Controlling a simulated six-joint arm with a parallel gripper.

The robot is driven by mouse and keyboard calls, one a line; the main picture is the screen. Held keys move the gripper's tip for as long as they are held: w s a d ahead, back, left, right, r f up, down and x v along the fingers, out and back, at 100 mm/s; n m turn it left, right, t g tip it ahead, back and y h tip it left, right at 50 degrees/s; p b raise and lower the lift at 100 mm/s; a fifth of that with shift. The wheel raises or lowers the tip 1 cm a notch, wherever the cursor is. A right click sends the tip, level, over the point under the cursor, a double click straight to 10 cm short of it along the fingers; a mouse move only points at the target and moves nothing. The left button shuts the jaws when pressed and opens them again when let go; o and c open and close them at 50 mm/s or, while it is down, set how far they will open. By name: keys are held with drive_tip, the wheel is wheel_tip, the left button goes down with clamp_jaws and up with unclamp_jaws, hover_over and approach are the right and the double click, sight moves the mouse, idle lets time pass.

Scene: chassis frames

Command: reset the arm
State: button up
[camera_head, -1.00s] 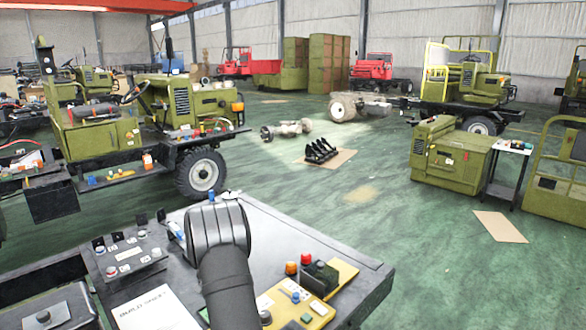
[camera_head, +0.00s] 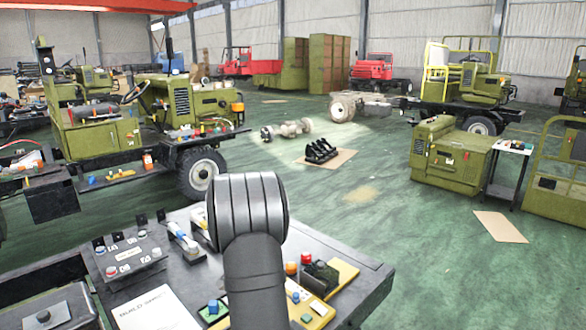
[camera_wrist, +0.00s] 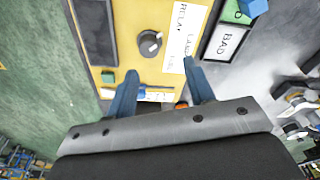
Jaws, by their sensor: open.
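My gripper (camera_wrist: 160,97) shows in the wrist view as two blue fingers, spread apart with nothing clearly held between them. Below the fingers in that view is a yellow panel (camera_wrist: 125,25) with a dark knob (camera_wrist: 150,43) and a white label strip (camera_wrist: 177,45). In the head view my arm rises over the front workbench (camera_head: 345,275), and its thick dark wrist part hides my fingertips. The yellow panel shows there partly behind my arm, at the bench's right side.
On the bench are a dark button box (camera_head: 130,255), a white printed sheet (camera_head: 155,310), and red and orange buttons (camera_head: 298,262). A green vehicle (camera_head: 150,125) stands behind at left. A green cabinet (camera_head: 450,155) stands at right. Green floor between them is mostly open.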

drive_tip(key=s+d+r+m, duration=0.1)
drive_tip(key=s+d+m, duration=0.35)
drive_tip(key=s, duration=0.25)
drive_tip(key=shift+m+h, duration=0.4)
drive_tip(key=shift+m, duration=0.15)
drive_tip(key=a+f, duration=0.2)
drive_tip(key=a, duration=0.1)
drive_tip(key=w+a+f, duration=0.1)
drive_tip(key=a+f, duration=0.1)
drive_tip(key=a, duration=0.2)
drive_tip(key=w+a+f, duration=0.1)
drive_tip(key=a+f, duration=0.1)
drive_tip(key=a, duration=0.2)
drive_tip(key=shift+w+f, duration=0.2)
drive_tip(key=shift+f, duration=0.05)
drive_tip(key=shift+r, duration=0.1)
drive_tip(key=s+d+r, duration=0.2)
drive_tip(key=d+r, duration=0.5)
drive_tip(key=d, duration=0.4)
drive_tip(key=shift+w+a+f+n+y, duration=0.1)
drive_tip(key=shift+w+a+f+n, duration=0.1)
drive_tip(key=shift+w+a+n, duration=0.45)
drive_tip(key=shift+w+a+f+n+y, duration=0.1)
drive_tip(key=shift+w+a+f+n, duration=0.15)
drive_tip(key=shift+w+a+n, duration=0.45)
drive_tip(key=shift+w+a+f+n+y, duration=0.1)
drive_tip(key=shift+w+a+f+n, duration=0.15)
drive_tip(key=shift+w+n, duration=0.5)
drive_tip(key=shift+w+m, duration=0.1)
drive_tip(key=shift+m, duration=0.2)
